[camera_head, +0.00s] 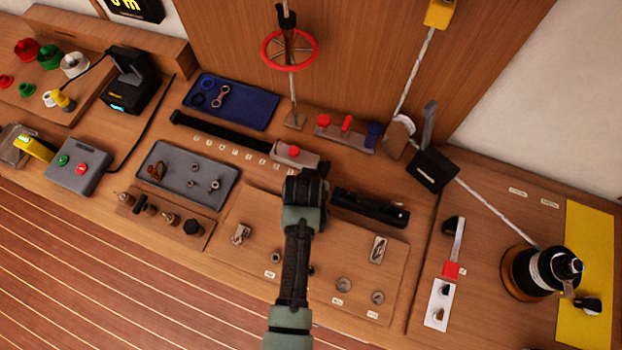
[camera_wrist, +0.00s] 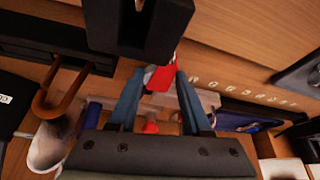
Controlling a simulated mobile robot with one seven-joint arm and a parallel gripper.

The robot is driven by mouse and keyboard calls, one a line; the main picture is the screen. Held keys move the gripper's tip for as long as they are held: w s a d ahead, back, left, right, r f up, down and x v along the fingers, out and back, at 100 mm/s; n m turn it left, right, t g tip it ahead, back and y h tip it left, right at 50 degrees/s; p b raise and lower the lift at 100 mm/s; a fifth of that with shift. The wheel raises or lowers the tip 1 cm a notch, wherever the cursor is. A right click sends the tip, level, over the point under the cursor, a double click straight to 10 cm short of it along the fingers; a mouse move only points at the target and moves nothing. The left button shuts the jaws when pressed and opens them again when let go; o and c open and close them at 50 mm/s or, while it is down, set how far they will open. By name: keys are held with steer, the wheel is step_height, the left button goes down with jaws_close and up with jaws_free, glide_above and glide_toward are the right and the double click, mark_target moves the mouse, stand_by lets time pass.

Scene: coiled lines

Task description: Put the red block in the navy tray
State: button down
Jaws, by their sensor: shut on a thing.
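The red block (camera_wrist: 160,77) is between the two fingertips of my gripper (camera_wrist: 162,80) in the wrist view, and the jaws are shut on it. In the head view my gripper (camera_head: 307,172) points down over the middle of the bench, and its fingertips are hidden. A small red piece (camera_head: 293,151) shows just beyond it, over a grey carriage; I cannot tell if this is the held block. The navy tray (camera_head: 262,104) lies behind and left of my gripper, with dark blue rings and a metal shackle in it. The tray also shows in the wrist view (camera_wrist: 240,117).
A grey tray (camera_head: 225,196) with small metal parts lies left of my gripper. A rack (camera_head: 352,139) with red and blue pieces stands behind it. A thin upright line with a red wheel (camera_head: 316,48) rises near the navy tray. A black winch (camera_head: 548,272) stands right.

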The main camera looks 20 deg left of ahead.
steer(key=shift+w+f, duration=0.1)
steer(key=shift+f, duration=0.65)
steer(key=shift+f, duration=0.15)
steer(key=shift+c, duration=1.7)
jaws_free()
